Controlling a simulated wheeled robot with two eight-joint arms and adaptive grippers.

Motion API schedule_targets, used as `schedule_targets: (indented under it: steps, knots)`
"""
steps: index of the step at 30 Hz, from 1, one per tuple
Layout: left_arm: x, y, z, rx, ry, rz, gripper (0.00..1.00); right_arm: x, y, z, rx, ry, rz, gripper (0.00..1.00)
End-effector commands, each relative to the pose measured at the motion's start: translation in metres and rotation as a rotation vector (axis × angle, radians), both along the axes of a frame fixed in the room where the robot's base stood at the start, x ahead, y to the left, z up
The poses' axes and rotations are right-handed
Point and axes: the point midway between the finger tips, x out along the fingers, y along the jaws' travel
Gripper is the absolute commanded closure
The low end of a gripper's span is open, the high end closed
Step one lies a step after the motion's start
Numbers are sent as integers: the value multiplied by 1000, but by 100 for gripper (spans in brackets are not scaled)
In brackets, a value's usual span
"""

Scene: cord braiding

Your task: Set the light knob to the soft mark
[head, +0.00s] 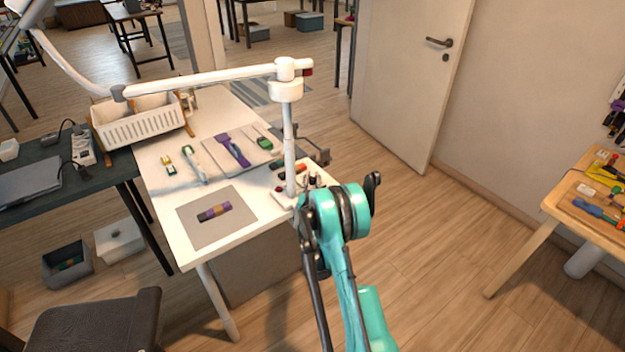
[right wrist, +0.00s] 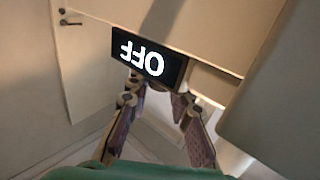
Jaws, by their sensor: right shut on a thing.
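The white lamp post (head: 289,150) stands at the right front corner of the white table, with a long white arm (head: 200,77) reaching left from its top. My right gripper (right wrist: 157,90) is at the lamp's base, its two fingers closed in on the light knob, which is mostly hidden between and behind the fingertips. A black display (right wrist: 148,60) just beyond the fingertips reads OFF, upside down in the right wrist view. In the head view my teal right arm covers the knob and the fingertips. The soft mark cannot be made out. My left gripper is not in view.
A white basket (head: 140,120) stands at the back left. A dark chair (head: 95,325) is at the front left.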

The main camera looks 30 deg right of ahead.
Motion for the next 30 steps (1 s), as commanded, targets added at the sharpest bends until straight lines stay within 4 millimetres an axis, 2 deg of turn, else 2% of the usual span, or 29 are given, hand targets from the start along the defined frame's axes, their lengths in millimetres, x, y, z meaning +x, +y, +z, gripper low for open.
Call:
schedule_targets:
  steps: [10,24,25,26,27,30]
  knots:
    - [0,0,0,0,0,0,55,1,0,0,0,0,-108,100]
    - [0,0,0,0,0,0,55,1,0,0,0,0,-119,100]
    - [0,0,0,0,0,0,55,1,0,0,0,0,-119,72]
    - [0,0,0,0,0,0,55,1,0,0,0,0,-119,64]
    - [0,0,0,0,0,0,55,1,0,0,0,0,-119,57]
    - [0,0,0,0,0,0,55,1,0,0,0,0,-119,57]
